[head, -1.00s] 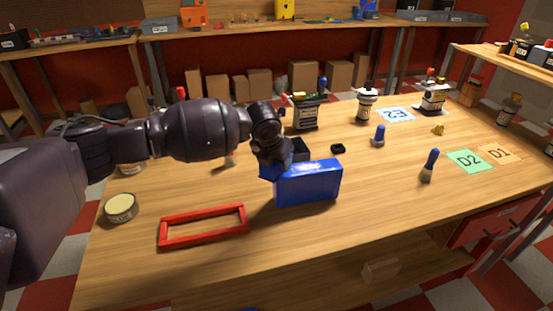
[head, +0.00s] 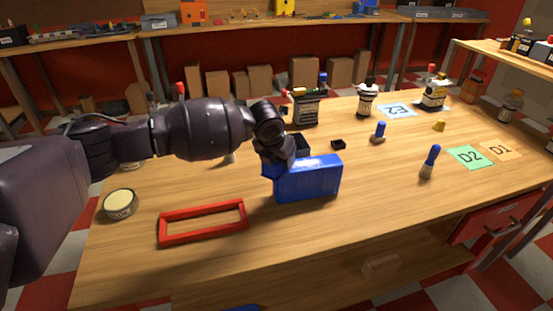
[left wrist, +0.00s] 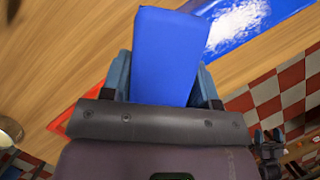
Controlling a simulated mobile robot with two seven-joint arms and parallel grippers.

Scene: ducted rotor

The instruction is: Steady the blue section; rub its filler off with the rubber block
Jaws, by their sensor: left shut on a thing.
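The blue section (head: 310,182) stands as a glossy blue block near the middle of the bench. My left gripper (head: 272,165) is at its left end. In the left wrist view the fingers (left wrist: 160,85) lie on both sides of a flat blue face (left wrist: 170,50), shut on it. A shiny blue surface with white patches (left wrist: 240,20) shows beside that face; I cannot tell whether the white is filler or glare. A small black block (head: 338,144) lies behind the section; I cannot tell whether it is the rubber block.
A red frame (head: 204,207) lies front left, near a round tin (head: 120,203). A blue-handled brush (head: 430,162) and a blue-topped item (head: 379,132) stand right. Bottles (head: 366,101) stand at the back. Green D2 card (head: 470,157) lies right. The front right bench is clear.

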